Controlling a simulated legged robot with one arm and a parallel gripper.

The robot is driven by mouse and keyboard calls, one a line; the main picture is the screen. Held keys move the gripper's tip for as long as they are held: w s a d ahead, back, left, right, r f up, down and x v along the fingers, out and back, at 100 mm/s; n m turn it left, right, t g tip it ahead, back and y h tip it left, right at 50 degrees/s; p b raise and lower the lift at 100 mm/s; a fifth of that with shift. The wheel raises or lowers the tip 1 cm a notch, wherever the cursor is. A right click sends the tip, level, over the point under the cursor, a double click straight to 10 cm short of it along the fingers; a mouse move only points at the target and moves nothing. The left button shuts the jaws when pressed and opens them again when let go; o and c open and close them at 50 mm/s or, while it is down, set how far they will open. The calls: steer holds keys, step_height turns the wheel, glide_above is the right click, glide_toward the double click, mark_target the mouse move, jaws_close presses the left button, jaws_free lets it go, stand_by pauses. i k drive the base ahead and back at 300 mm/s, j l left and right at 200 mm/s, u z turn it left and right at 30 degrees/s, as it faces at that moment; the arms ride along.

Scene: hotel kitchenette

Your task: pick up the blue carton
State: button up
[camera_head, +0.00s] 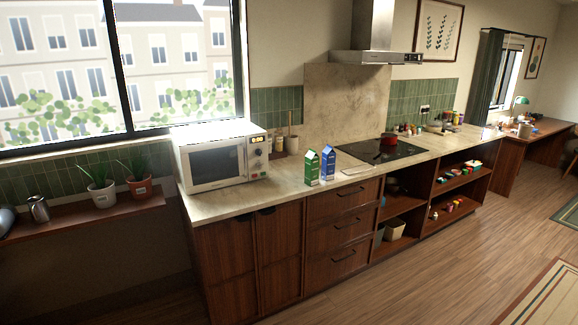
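The blue carton (327,164) stands upright on the light stone counter (260,195), near its front edge. It has a gabled top. A green carton (312,168) of similar shape stands upright close to its left side; I cannot tell whether they touch. My gripper and arm do not show in this view.
A white microwave (220,157) stands left of the cartons. A cooktop (380,150) with a red pot (389,143) is to the right. A cutting board (355,170) lies just right of the blue carton. The wooden floor (430,270) before the cabinets is clear.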

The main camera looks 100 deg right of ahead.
mark_target(328, 154)
steer(key=z, duration=3.9)
steer(key=i+l, duration=0.1)
steer(key=i, duration=0.5)
steer(key=i+l+u, duration=0.1)
steer(key=i, duration=0.5)
steer(key=i+l, duration=0.1)
steer(key=i, duration=0.5)
steer(key=i+l, duration=0.15)
steer(key=i, duration=0.45)
steer(key=j+u, duration=0.05)
